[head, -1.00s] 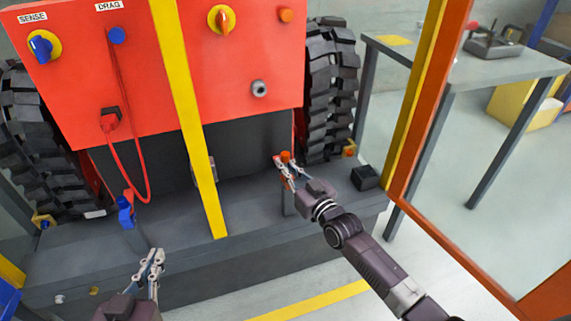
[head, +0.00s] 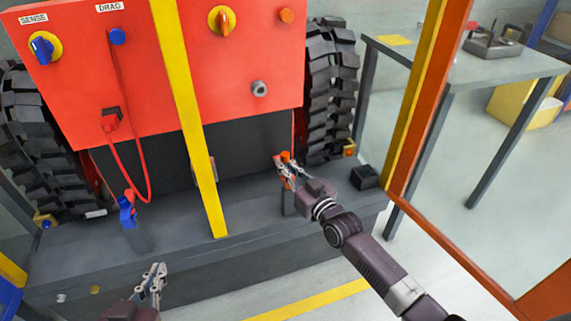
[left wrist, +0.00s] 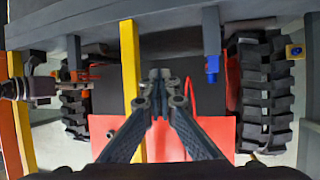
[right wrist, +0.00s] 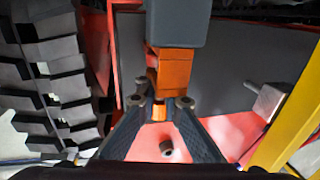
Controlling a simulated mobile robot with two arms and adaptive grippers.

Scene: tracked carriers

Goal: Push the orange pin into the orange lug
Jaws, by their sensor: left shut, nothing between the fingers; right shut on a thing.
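The orange lug (right wrist: 173,72) sits at the end of a grey post (right wrist: 178,22) in the right wrist view. The orange pin (right wrist: 158,109) shows between the fingertips of my right gripper (right wrist: 160,103), which is shut on it. The pin lies right up against the lug in that view; I cannot tell whether its tip is inside. In the head view, my right gripper (head: 285,164) is at the top of the post, with orange showing there, and its fingers partly hide the lug. My left gripper (head: 153,277) is shut and empty, low in front of the bench.
A blue part (head: 127,212) stands on another post at the left. A yellow upright (head: 188,115) lies between the two posts. The red panel (head: 180,60) and tyres (head: 331,90) stand behind. A black block (head: 365,176) is right of my right gripper.

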